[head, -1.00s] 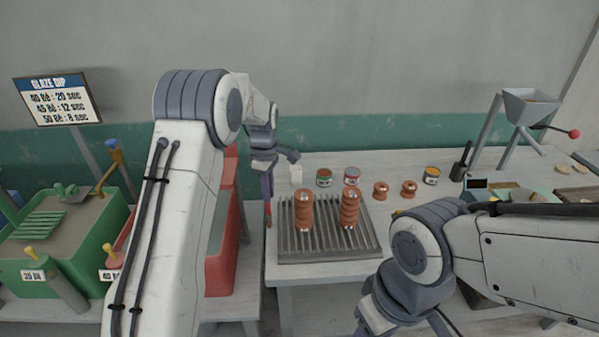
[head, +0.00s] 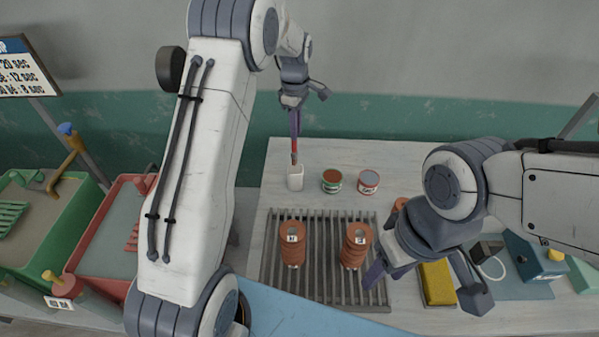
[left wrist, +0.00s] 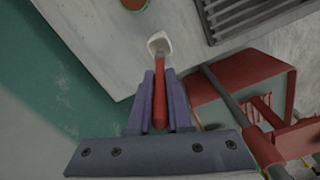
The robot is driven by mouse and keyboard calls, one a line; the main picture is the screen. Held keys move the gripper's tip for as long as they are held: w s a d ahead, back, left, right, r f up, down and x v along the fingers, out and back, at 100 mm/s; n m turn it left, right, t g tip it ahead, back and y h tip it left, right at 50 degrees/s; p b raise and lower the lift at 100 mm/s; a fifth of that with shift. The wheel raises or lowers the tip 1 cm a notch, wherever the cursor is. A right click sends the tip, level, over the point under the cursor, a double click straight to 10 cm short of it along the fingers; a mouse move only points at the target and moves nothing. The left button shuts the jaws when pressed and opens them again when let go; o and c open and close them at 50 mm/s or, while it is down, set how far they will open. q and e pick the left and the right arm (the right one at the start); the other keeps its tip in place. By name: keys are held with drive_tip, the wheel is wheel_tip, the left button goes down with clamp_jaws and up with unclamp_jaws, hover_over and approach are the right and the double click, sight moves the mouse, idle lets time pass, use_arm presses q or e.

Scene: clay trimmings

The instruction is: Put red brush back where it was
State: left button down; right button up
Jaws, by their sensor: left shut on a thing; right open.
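My left gripper (head: 295,124) is shut on the red brush (head: 294,147), which hangs tip down over the white cup (head: 295,179) at the back left of the table. In the left wrist view the red brush (left wrist: 160,92) runs from between the fingers (left wrist: 160,100) to the mouth of the white cup (left wrist: 159,43). I cannot tell whether its tip is inside the cup or just above it. My right gripper (head: 425,283) is open and empty, low over the table's front right.
A yellow sponge-like block (head: 437,283) lies beside my right gripper.

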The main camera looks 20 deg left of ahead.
sight(297, 152)
use_arm(q)
wheel_tip(297, 152, down, 6)
drive_tip(key=shift+w+p, duration=0.1)
drive_tip(key=shift+p, duration=1.15)
wheel_tip(297, 152, down, 3)
drive_tip(key=shift+f+p, duration=0.1)
drive_tip(key=shift+p, duration=0.65)
drive_tip(key=shift+f, duration=0.35)
drive_tip(key=shift+f, duration=0.15)
drive_tip(key=c, duration=0.8)
unclamp_jaws()
drive_tip(key=shift+c, duration=0.2)
